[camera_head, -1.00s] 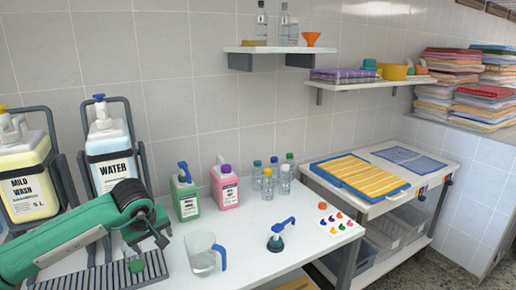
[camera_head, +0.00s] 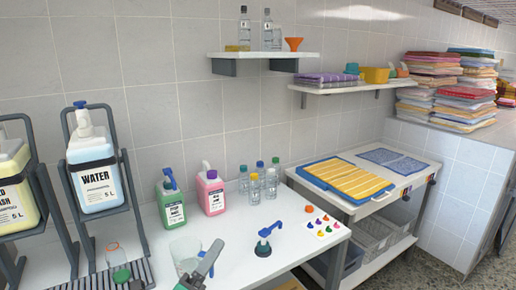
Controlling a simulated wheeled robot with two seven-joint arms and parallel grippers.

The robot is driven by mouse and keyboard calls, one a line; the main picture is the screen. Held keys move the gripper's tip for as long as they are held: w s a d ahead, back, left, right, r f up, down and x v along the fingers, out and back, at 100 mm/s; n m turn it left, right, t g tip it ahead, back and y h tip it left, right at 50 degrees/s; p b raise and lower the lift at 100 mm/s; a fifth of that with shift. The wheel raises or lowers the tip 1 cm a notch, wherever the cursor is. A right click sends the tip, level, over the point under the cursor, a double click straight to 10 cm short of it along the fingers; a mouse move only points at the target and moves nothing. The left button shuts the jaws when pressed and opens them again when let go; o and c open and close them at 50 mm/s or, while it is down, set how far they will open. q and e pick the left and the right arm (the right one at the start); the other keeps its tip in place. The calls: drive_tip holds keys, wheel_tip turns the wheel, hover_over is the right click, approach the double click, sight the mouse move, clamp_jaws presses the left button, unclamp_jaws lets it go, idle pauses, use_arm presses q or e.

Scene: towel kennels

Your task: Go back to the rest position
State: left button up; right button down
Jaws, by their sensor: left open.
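My left gripper (camera_head: 203,266) shows at the bottom edge, left of the middle. Only a grey finger and a bit of green are in view; it is open. It overlaps the clear jug (camera_head: 184,254) with the blue handle in the picture, and I cannot tell whether they touch. Nothing shows held in it. My right gripper is out of view.
A water canister (camera_head: 95,178) and a shampoo canister (camera_head: 14,190) stand in racks at left. Green (camera_head: 171,205) and pink (camera_head: 211,193) bottles, clear bottles (camera_head: 254,188) and a blue-topped pump (camera_head: 264,243) stand on the white counter (camera_head: 232,230).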

use_arm(q)
drive_tip(key=s+a+f+n+g+y, duration=0.3)
drive_tip(key=a+f+n+y, duration=0.35)
drive_tip(key=f+n, duration=0.35)
drive_tip(key=s+a+f+n+g+y, duration=0.3)
drive_tip(key=a+f+n+y, duration=0.35)
drive_tip(key=f+n, duration=0.35)
drive_tip(key=s+f+n+g+h, duration=0.1)
drive_tip(key=s+f+n+g, duration=0.35)
drive_tip(key=s, duration=0.55)
drive_tip(key=s+f+n+g, duration=0.4)
drive_tip(key=s+f+g, duration=0.15)
drive_tip(key=s, duration=0.35)
wheel_tip(320, 180, down, 28)
drive_tip(key=s+r+g+p, duration=0.1)
drive_tip(key=s+p, duration=0.1)
drive_tip(key=p, duration=0.2)
drive_tip(key=s+a+f+g+p, duration=0.1)
drive_tip(key=s+a+f+p, duration=0.2)
drive_tip(key=s+f, duration=1.4)
drive_tip(key=shift+s+a+g, duration=0.3)
drive_tip(key=shift+s+a, duration=0.1)
drive_tip(key=shift+s, duration=0.5)
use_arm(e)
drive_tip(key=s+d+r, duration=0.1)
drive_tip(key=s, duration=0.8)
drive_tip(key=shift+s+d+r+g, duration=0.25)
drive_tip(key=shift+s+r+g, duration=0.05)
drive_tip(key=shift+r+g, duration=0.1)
